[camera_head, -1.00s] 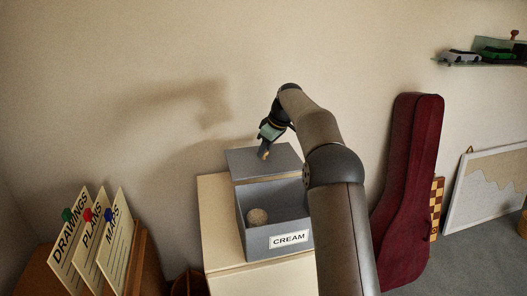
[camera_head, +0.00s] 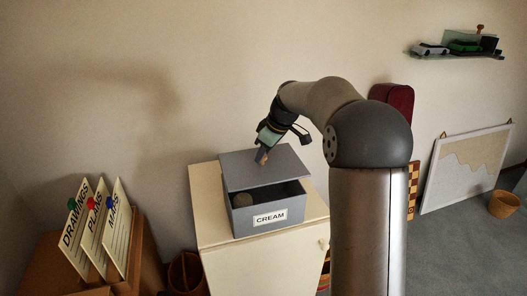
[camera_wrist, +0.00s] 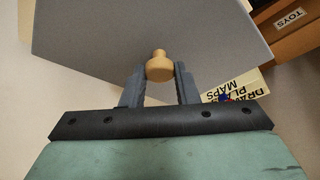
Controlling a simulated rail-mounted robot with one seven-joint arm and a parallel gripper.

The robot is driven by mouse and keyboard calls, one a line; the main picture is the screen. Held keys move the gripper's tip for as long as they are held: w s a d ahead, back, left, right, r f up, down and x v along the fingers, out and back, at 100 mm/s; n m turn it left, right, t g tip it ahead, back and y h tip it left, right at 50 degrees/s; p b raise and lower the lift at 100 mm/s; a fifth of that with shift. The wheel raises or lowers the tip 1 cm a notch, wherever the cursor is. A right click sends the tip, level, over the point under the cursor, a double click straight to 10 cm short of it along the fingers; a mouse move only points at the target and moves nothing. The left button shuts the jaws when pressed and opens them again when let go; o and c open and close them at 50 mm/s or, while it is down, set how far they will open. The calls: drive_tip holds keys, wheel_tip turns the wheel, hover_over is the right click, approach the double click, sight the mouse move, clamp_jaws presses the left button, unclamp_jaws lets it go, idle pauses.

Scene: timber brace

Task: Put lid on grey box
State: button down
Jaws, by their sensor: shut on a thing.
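The grey box (camera_head: 268,221) stands on a cream cabinet, with a white label reading CREAM on its front. The flat grey lid (camera_head: 240,170) is over the rear part of the box and the front part of the opening shows. Whether the lid touches the rim I cannot tell. My gripper (camera_head: 262,158) is shut on the lid's small wooden knob. In the wrist view the knob (camera_wrist: 159,66) sits between the two fingers (camera_wrist: 159,84), with the lid (camera_wrist: 110,35) spreading beyond.
The cream cabinet (camera_head: 220,236) has little free top around the box. File boards (camera_head: 95,228) marked DRAWINGS, PLANS and MAPS stand at left. A wall shelf (camera_head: 455,54) with toy cars, a pinboard (camera_head: 466,170) and a dark red case (camera_head: 393,98) are at right.

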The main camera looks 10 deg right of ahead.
sight(265, 165)
drive_tip(key=shift+f+b, duration=2.1)
drive_tip(key=shift+f, duration=0.6)
drive_tip(key=shift+f+b, duration=0.3)
drive_tip(key=shift+f+b, duration=0.3)
drive_tip(key=shift+f, duration=0.05)
drive_tip(key=c, duration=1)
unclamp_jaws()
drive_tip(key=shift+c, duration=0.2)
drive_tip(key=shift+r, duration=0.1)
